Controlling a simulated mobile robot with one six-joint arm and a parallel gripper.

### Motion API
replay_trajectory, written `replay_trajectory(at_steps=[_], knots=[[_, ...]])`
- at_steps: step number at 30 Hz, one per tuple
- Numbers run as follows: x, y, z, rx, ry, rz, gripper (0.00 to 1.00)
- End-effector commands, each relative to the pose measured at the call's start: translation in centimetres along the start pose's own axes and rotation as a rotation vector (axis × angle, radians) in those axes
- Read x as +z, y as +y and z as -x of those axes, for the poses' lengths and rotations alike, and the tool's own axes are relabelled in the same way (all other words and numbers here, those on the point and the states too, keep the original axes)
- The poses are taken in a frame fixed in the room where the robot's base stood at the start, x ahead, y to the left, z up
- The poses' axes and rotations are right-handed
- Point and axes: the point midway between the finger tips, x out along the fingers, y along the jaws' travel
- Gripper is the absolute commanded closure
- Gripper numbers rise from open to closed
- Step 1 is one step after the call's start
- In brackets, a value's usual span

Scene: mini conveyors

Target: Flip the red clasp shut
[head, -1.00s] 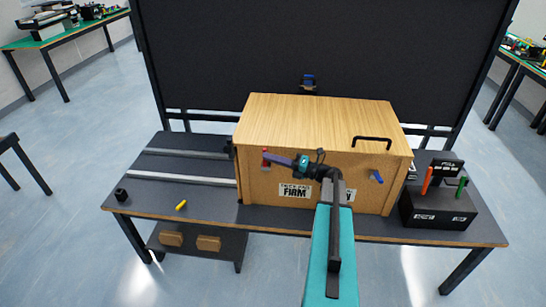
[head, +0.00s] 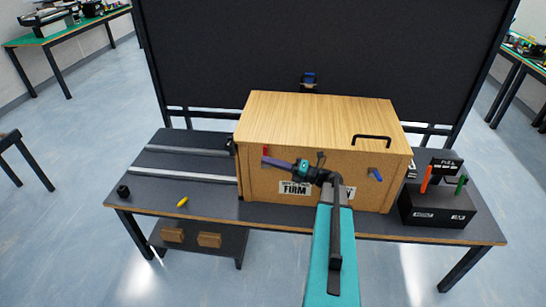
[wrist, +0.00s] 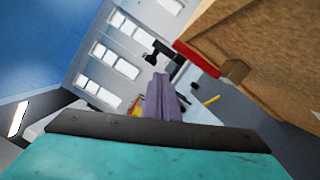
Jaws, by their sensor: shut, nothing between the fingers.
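The red clasp (head: 265,150) is on the left part of the front of a wooden box (head: 270,180). In the wrist view the red clasp (wrist: 197,58) is a short red bar beside the box's wooden face, near a small brown block. My gripper (head: 266,162) has purple fingers and is shut and empty. In the head view its tip is just below the visible red part and hides what is behind it. In the wrist view my gripper (wrist: 160,85) points past the clasp with a gap in the picture; I cannot tell whether they touch.
A blue clasp (head: 375,174) is on the box's right front. A black handle (head: 371,139) is on its lid. A black control box (head: 437,209) with red and green levers stands at right. Rails (head: 185,174) and a yellow piece (head: 183,201) are on the table at left.

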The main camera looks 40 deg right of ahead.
Motion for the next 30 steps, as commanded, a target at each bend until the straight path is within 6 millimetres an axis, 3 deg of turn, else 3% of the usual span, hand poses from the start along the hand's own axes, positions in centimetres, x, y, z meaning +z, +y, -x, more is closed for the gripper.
replay_trajectory(at_steps=[18, 30], knots=[[-0.2, 0.9, 8.5, -0.001, 0.002, -0.001, 1.0], [-0.1, 1.2, 9.9, 0.0, 0.004, -0.001, 1.0]])
